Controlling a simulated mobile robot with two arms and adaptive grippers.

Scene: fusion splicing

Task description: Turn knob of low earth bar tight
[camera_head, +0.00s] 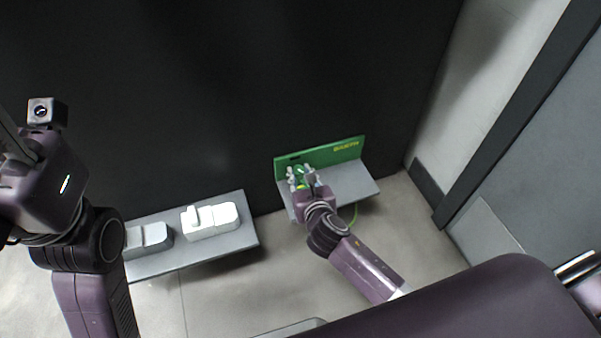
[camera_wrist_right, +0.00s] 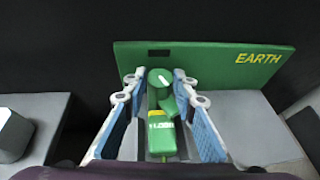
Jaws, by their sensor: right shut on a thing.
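The low earth bar (camera_head: 345,152) is a green upright plate marked EARTH at the back of a low grey shelf; it also fills the upper part of the right wrist view (camera_wrist_right: 215,58). A round green knob (camera_wrist_right: 160,78) with a white line on its face sits in front of the plate. Below it is a green clamp body (camera_wrist_right: 160,140) with a yellow band. My right gripper (camera_head: 301,173) is shut on the knob, with one blue-and-white finger on each side. In the head view the gripper mostly hides the knob. My left arm is raised at the left; its fingers are out of view.
The bar's grey shelf (camera_head: 352,184) is bare to the right. A yellow-green cable (camera_head: 354,215) hangs at its front. Another grey shelf (camera_head: 215,250) at the left holds white and grey blocks (camera_head: 210,220). A dark wall (camera_head: 210,100) stands behind; a grey panel is at the right.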

